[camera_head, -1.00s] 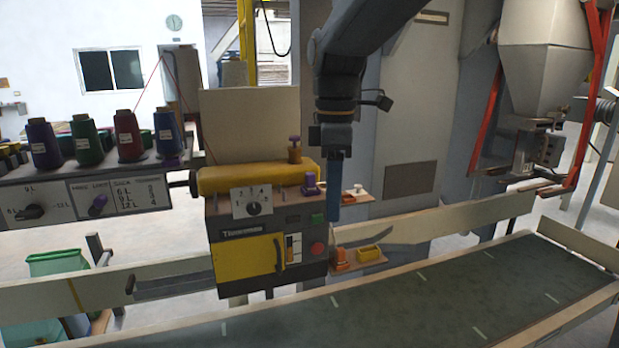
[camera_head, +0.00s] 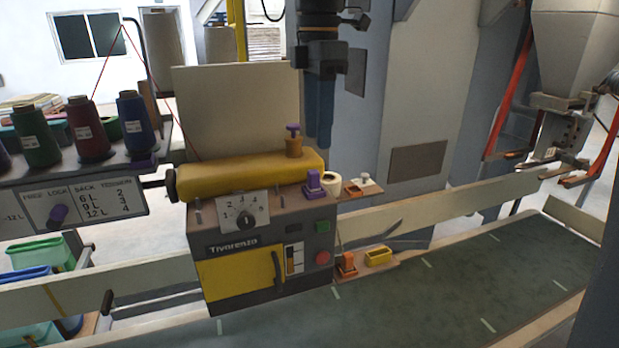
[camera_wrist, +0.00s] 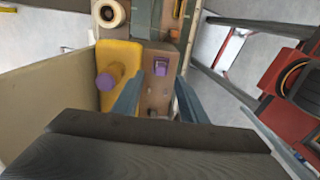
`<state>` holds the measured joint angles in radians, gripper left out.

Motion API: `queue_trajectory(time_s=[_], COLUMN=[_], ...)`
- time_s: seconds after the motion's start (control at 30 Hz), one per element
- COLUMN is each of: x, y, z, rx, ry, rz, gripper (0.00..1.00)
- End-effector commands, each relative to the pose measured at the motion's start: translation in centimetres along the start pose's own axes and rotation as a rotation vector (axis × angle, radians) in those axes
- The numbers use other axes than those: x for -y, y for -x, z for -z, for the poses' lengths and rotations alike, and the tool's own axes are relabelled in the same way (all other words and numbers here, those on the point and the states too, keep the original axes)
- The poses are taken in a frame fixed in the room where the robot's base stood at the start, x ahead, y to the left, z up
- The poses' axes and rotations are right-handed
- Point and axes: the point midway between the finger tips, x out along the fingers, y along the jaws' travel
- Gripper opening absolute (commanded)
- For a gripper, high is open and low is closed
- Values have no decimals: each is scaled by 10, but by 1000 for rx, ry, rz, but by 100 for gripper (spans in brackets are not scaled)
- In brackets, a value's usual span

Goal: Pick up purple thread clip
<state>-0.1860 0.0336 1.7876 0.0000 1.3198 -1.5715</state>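The purple thread clip (camera_head: 315,182) sits on the top right edge of the sewing machine (camera_head: 255,235), beside a white thread roll (camera_head: 331,182). In the wrist view the clip (camera_wrist: 161,66) lies ahead, between the lines of my two fingers. My gripper (camera_head: 320,140) points down above and behind the machine's right end, apart from the clip. The wrist view shows my gripper (camera_wrist: 157,98) open with nothing between the fingers.
A purple knob (camera_head: 293,129) on a brown post stands on the yellow cover (camera_head: 245,174). A tall beige panel (camera_head: 238,115) rises behind. The conveyor (camera_head: 450,285) is clear.

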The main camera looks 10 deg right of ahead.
Motion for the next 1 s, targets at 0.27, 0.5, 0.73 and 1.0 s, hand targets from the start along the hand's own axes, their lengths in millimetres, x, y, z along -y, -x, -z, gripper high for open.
queue_trajectory(time_s=[0.27,0.5,0.73,1.0], x=[2,3,2,2], y=[-27,-60,-74,-74], z=[10,12,11,10], rx=[0,0,0,0], ry=[18,17,15,14], rz=[3,4,1,0], gripper=[39,39,39,20])
